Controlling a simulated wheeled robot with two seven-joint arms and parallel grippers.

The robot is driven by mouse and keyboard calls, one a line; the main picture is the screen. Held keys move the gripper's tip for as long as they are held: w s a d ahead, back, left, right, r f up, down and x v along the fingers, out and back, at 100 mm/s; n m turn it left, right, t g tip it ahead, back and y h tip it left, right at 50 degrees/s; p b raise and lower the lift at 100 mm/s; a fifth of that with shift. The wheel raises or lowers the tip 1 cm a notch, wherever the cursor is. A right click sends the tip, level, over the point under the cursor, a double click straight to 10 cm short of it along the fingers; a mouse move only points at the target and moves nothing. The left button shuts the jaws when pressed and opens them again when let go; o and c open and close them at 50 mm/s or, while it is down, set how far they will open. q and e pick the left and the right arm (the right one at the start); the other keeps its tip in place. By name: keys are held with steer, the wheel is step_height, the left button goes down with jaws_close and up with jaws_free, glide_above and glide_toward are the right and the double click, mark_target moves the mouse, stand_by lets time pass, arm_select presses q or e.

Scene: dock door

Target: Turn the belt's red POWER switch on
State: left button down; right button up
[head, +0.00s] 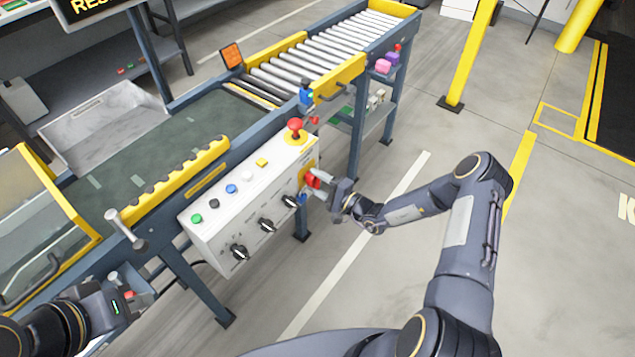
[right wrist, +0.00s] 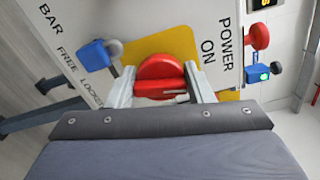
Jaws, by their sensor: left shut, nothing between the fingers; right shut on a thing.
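The red POWER switch (head: 313,180) is on a yellow plate at the right end of the white control box (head: 225,215). My right gripper (head: 321,179) is shut on it, coming from the right. In the right wrist view the red switch (right wrist: 160,78) sits between the two fingers, one on each side. Its bar lies roughly across that picture. The printed words POWER and ON show to the right of the yellow plate (right wrist: 200,48). My left gripper (head: 133,287) is shut and empty at the lower left, away from the box.
The box carries coloured buttons, black knobs and a red mushroom button (head: 295,125). A blue lever (right wrist: 96,55) is beside the switch, near the words BAR, FREE and LOCKED. The roller conveyor (head: 320,60) runs behind. The floor to the right is mostly clear, with a yellow post (head: 468,55) farther back.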

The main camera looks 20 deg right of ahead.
steer(key=shift+f+n, duration=0.1)
steer(key=shift+n, duration=1.2)
steer(key=o, duration=1)
steer(key=shift+c, duration=0.2)
steer(key=v, duration=0.7)
steer(key=shift+s+d+b, duration=0.25)
steer(key=shift+s+b, duration=0.05)
steer(key=shift+s, duration=0.05)
